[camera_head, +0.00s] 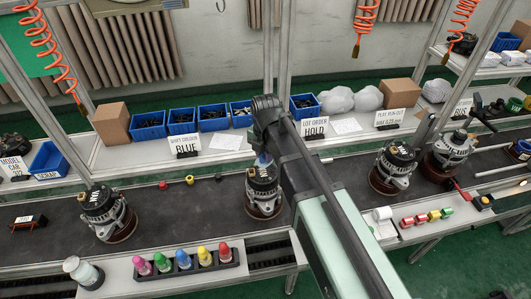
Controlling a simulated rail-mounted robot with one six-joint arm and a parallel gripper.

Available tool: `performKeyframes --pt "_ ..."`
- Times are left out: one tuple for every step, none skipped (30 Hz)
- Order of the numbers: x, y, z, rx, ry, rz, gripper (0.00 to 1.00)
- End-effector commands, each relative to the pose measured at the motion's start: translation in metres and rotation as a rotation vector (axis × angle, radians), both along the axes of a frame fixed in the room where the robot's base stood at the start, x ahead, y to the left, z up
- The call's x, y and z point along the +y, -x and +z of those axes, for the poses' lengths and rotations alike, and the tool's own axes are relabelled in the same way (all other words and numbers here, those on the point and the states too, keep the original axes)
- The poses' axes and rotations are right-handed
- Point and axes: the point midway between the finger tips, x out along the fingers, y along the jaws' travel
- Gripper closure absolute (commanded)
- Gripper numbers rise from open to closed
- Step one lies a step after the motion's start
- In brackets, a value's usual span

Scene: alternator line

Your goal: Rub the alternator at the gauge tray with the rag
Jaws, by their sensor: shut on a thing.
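My gripper (263,151) points down over the middle alternator (263,190) on the dark belt. It is shut on a small blue piece that looks like the rag (263,161), mostly hidden by the gripper. The rag is at the top of this alternator; I cannot tell if it touches. Other alternators stand on the belt: one at the left (105,212), one right of my arm (394,168) and one at the far right (452,149). All sit upright on brown round bases. I cannot tell which spot is the gauge tray.
A rack of coloured bottles (187,262) and a white-topped jar (82,271) stand on the front ledge. Coloured rolls (421,218) lie at the right front. Blue bins (182,122) and signs line the back shelf. The belt (180,212) is mostly clear between the left and middle alternators.

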Motion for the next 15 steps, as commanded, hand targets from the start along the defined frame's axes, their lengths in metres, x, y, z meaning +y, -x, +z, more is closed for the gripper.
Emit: performKeyframes --pt "0.0 0.0 -0.001 0.0 0.0 0.0 0.94" --pt "0.0 0.0 -0.001 0.0 0.0 0.0 0.94" --pt "0.0 0.0 -0.002 0.0 0.0 0.0 0.94" --pt "0.0 0.0 -0.002 0.0 0.0 0.0 0.94" --pt "0.0 0.0 -0.002 0.0 0.0 0.0 0.94" --pt "0.0 0.0 -0.002 0.0 0.0 0.0 0.94" --pt "0.0 0.0 -0.002 0.0 0.0 0.0 0.94" --pt "0.0 0.0 -0.002 0.0 0.0 0.0 0.94" --pt "0.0 0.0 -0.002 0.0 0.0 0.0 0.94" --pt "0.0 0.0 -0.002 0.0 0.0 0.0 0.94" --pt "0.0 0.0 -0.002 0.0 0.0 0.0 0.94" --pt "0.0 0.0 -0.004 0.0 0.0 0.0 0.94" --pt "0.0 0.0 -0.009 0.0 0.0 0.001 0.94" --pt "0.001 0.0 -0.014 0.0 0.0 0.001 0.94" --pt "0.001 0.0 -0.016 0.0 0.0 0.002 0.94"
